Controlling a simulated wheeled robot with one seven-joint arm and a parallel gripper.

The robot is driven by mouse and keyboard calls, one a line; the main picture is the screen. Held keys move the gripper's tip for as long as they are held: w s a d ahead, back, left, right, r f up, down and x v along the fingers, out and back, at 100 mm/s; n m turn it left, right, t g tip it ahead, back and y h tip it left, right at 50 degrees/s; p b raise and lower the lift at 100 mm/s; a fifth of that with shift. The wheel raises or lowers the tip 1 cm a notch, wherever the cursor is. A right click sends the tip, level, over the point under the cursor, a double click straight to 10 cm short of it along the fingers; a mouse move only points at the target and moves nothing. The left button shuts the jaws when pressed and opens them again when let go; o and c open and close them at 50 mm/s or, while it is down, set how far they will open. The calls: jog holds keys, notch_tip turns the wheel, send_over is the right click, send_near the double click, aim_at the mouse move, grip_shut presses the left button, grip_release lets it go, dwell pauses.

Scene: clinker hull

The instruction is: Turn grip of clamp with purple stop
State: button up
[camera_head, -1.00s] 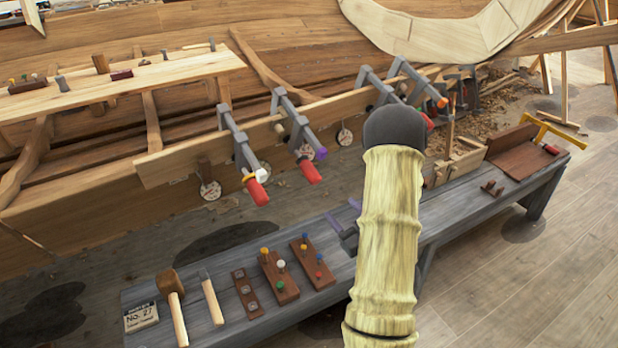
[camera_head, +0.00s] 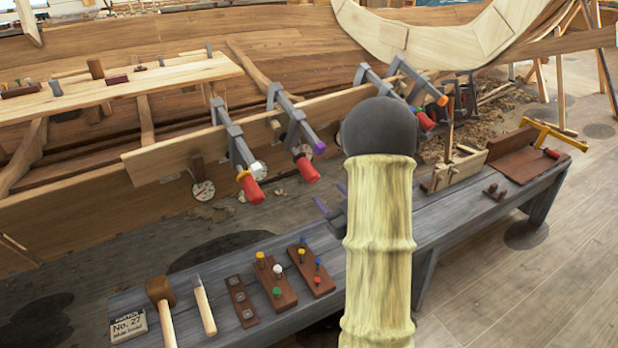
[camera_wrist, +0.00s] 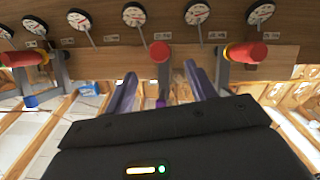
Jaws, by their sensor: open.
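The clamp with the purple stop (camera_head: 319,148) hangs on the hull plank in the head view, second from the left in the near group. Its red grip (camera_head: 307,170) points down toward the bench. In the wrist view the red grip (camera_wrist: 160,52) is near the top centre, with the purple stop (camera_wrist: 160,103) below it. My gripper (camera_wrist: 160,69) is open, its two purple-grey fingers appearing on either side of the clamp's line; contact cannot be told. In the head view only the purple finger parts of my gripper (camera_head: 331,197) show beside my arm.
A neighbouring clamp with a yellow collar and red grip (camera_head: 252,189) hangs to the left; it also shows at right in the wrist view (camera_wrist: 246,52). Round dials (camera_wrist: 134,14) line the plank. The grey bench (camera_head: 400,258) below holds tools and peg blocks.

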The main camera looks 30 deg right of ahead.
aim_at(308, 173)
jog(key=w, duration=1.1)
jog(key=shift+w+a, duration=0.2)
jog(key=shift+a, duration=0.1)
jog(key=shift+a, duration=0.1)
jog(key=c, duration=1)
